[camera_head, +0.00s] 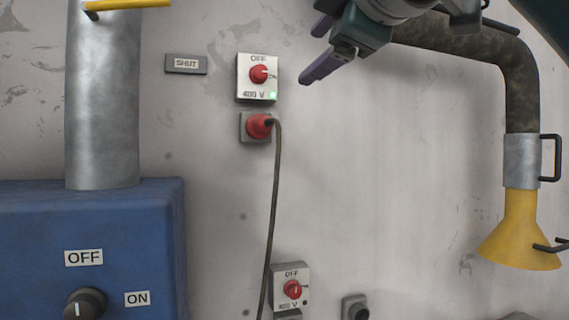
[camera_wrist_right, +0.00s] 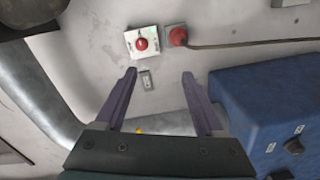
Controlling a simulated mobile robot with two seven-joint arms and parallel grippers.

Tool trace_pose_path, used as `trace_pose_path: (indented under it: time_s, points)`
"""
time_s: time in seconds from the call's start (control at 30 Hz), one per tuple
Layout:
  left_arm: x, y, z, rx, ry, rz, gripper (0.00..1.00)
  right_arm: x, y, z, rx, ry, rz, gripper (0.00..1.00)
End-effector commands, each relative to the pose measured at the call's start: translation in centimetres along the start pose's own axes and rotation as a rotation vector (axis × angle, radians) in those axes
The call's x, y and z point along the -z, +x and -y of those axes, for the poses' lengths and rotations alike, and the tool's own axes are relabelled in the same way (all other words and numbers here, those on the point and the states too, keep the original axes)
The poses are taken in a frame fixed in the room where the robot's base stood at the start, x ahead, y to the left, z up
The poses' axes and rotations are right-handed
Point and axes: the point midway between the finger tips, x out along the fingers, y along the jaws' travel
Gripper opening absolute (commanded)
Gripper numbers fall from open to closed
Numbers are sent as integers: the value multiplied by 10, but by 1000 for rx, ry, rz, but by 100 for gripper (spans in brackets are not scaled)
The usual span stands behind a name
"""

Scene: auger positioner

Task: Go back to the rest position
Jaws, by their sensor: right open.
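My right gripper (camera_head: 310,56) is at the top of the head view, in front of the wall and right of the upper switch box. Its two purple fingers are apart with nothing between them. In the right wrist view the open fingers (camera_wrist_right: 159,73) point at the wall. The upper 400 V switch box (camera_head: 243,87) has a red knob (camera_head: 259,74), with its white mark toward ON, and a lit green lamp (camera_head: 273,96). It also shows in the right wrist view (camera_wrist_right: 131,37), apart from the fingers. My left gripper is not in view.
A red plug (camera_head: 258,126) with a hanging cable (camera_head: 275,190) sits below the switch. A second switch box (camera_head: 278,272) is lower. A blue machine (camera_head: 130,235) with a metal pipe (camera_head: 103,100) stands left. A duct with a yellow hood (camera_head: 521,230) hangs right.

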Motion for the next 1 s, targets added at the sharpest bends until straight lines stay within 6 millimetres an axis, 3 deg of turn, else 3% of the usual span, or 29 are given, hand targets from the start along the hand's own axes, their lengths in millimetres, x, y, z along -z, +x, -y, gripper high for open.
trace_pose_path:
  time_s: [0.27,0.47,0.57,0.7,0.8,1.0]
  points:
    - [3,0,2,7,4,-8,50,-39,-9,86,155,229,84,71]
    - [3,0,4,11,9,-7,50,-79,-41,179,311,477,222,71]
    - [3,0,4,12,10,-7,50,-103,-76,240,410,643,347,71]
    - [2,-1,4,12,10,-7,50,-130,-141,315,523,852,556,71]
    - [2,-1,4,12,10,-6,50,-143,-188,352,577,961,699,71]
    - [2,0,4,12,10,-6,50,-156,-266,396,639,1099,938,71]
